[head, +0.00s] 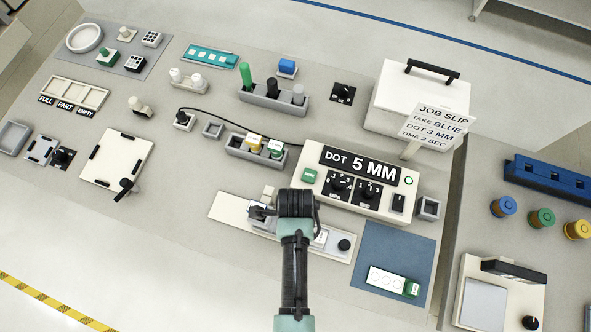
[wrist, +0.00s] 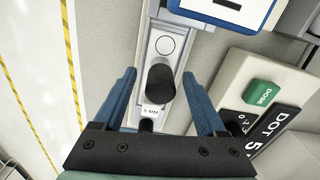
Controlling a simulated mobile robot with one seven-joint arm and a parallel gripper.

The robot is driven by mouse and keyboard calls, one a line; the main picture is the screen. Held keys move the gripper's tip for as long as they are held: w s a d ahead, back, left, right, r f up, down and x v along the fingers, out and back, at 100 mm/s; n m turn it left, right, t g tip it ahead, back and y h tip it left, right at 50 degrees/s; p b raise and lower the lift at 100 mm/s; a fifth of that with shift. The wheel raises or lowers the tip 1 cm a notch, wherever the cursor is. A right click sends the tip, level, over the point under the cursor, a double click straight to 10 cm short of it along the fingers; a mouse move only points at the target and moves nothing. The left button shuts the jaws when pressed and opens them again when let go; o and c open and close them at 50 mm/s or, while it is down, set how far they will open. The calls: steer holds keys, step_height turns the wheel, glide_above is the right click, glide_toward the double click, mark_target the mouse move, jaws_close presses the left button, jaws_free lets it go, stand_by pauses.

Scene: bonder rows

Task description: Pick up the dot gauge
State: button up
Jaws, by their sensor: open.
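What looks like the dot gauge is a piece with an upright black knob (wrist: 160,82) and a small white label reading 5 MM. It sits on a long pale plate (wrist: 140,60), also visible in the head view (head: 228,208). A circle marking (wrist: 165,45) lies just beyond the knob. My gripper (wrist: 160,80) is open, with one blue finger on each side of the knob and visible gaps between. In the head view my gripper (head: 297,204) is over the middle of the plate and hides the knob.
The dispenser box (head: 360,182), showing DOT 5 MM, stands close behind my gripper. A blue mat (head: 400,248) with a white card and green block lies to the right. A blue-edged white panel (wrist: 225,8) stands near the knob.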

jaws_close()
stand_by(0.3)
steer(key=shift+r, duration=0.1)
step_height(320, 180, up, 10)
steer(key=shift+f+b, duration=0.1)
steer(key=shift+b, duration=0.4)
stand_by(0.4)
